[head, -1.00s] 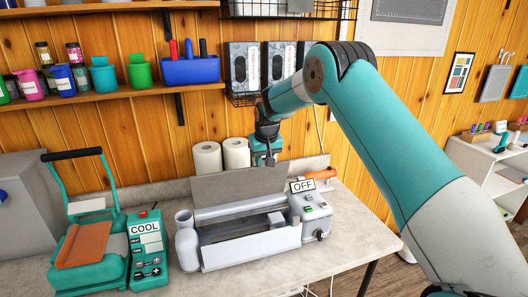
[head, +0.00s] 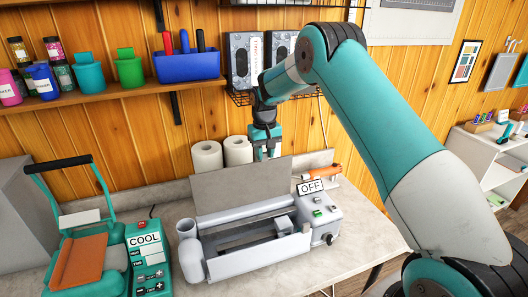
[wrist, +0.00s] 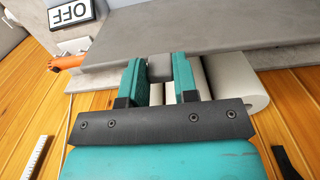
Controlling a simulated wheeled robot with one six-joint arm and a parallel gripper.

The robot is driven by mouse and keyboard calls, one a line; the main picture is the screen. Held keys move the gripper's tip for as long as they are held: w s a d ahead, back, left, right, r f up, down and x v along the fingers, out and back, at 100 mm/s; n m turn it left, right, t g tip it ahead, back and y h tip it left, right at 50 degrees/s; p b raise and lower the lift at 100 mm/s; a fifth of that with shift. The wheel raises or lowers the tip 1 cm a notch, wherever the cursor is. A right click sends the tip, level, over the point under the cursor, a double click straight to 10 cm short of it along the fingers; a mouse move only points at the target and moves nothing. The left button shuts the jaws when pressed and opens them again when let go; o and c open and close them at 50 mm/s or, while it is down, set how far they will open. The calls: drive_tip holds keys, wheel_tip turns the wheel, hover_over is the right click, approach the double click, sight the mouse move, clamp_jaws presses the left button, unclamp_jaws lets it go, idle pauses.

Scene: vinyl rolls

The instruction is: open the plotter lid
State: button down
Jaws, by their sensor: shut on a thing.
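The plotter (head: 262,252) is a pale grey machine on the counter with a green button and an OFF sign (head: 311,187) at its right end. Its lid (head: 235,187) is a flat grey panel standing raised along the back, with the roller and bed uncovered in front. My gripper (head: 267,155) is at the lid's top edge, from behind. In the wrist view my gripper (wrist: 160,70) is shut on a small grey block, the lid handle (wrist: 159,67), at the edge of the lid (wrist: 200,30). The handle is hidden in the head view.
Two white rolls (head: 207,159) stand close behind the lid, near my gripper. A teal heat press (head: 90,275) with a COOL display stands at left. An orange-handled tool (head: 322,172) lies behind the plotter's right end. A shelf (head: 120,92) with cups hangs above.

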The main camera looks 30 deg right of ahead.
drive_tip(key=c, duration=0.9)
unclamp_jaws()
drive_tip(key=shift+a+f, duration=0.1)
drive_tip(key=shift+f, duration=0.05)
drive_tip(key=shift+r+b, duration=0.3)
drive_tip(key=shift+r, duration=0.2)
wheel_tip(320, 180, up, 16)
drive_tip(key=b, duration=0.4)
drive_tip(key=shift+w+r, duration=0.1)
drive_tip(key=shift+r, duration=0.15)
